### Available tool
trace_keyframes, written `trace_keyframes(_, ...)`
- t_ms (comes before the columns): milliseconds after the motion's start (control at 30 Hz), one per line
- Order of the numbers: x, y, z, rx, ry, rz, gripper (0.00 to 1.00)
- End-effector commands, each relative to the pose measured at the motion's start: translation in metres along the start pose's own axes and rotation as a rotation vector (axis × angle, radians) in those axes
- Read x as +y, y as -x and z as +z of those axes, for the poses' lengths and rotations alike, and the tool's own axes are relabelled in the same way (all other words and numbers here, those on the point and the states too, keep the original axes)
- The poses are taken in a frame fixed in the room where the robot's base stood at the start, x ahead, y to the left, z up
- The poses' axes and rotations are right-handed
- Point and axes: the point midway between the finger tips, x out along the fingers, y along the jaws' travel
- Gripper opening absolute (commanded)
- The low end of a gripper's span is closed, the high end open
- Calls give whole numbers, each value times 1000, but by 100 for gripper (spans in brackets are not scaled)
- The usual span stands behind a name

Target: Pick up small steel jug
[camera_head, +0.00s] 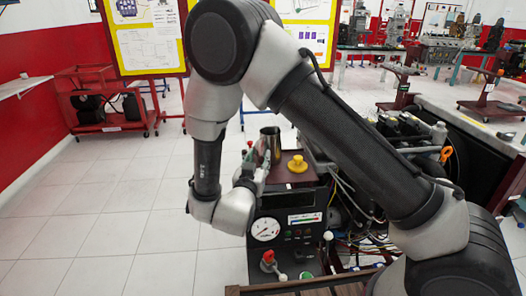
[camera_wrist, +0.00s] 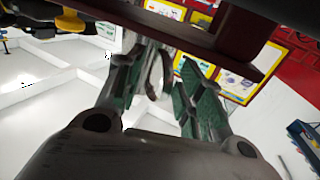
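The small steel jug (camera_head: 270,143) stands upright on the brown top of the engine trainer in the head view. My gripper (camera_head: 260,168) is close to the jug's left and near side, partly covering its lower part. In the wrist view my gripper (camera_wrist: 158,92) has its two green-padded fingers apart. A curved grey metal piece (camera_wrist: 155,74), seemingly part of the jug, shows in the gap between them. I see room beside it, and cannot tell whether a finger touches it. The rest of the jug is hidden there.
A yellow knob (camera_head: 297,163) sits on the brown top (camera_head: 292,178), right of the jug. The trainer's front panel (camera_head: 294,230) with a round gauge (camera_head: 265,229) is below. Engine parts and cables are to the right. A red cart (camera_head: 103,105) stands far left; the floor left is clear.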

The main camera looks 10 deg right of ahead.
Motion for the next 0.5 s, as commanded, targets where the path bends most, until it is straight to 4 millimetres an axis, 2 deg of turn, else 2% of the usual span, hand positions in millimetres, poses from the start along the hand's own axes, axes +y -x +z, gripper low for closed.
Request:
trace_keyframes(67, 0, 0, 0, 0, 0, 0, 37)
trace_keyframes(100, 0, 0, 0, 0, 0, 0, 34)
trace_keyframes(300, 0, 0, 0, -1, 0, -1, 0)
trace_keyframes(500, 0, 0, 0, 0, -1, -1, 0)
